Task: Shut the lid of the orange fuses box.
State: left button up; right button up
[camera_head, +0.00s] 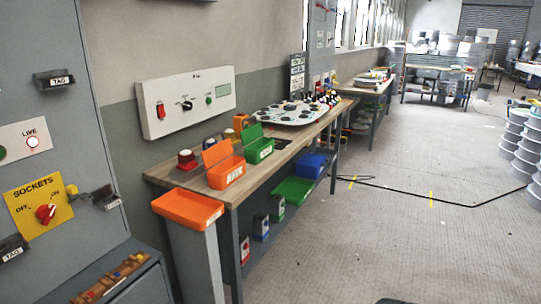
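An orange box (226,174) with a white label on its front stands on the wooden workbench, near its close end. The label is too small to read. Its orange lid (216,153) stands open, raised at the back left of the box. Neither of my grippers shows in this view.
A green box (259,151) with its lid up stands just behind the orange box. A red-topped item (186,158) sits to its left. An orange tray (187,208) is at the near end of the workbench (292,145). A wall panel (186,101) hangs behind. Open floor lies right.

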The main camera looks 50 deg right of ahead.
aim_at(212, 156)
jog(key=z, duration=1.5)
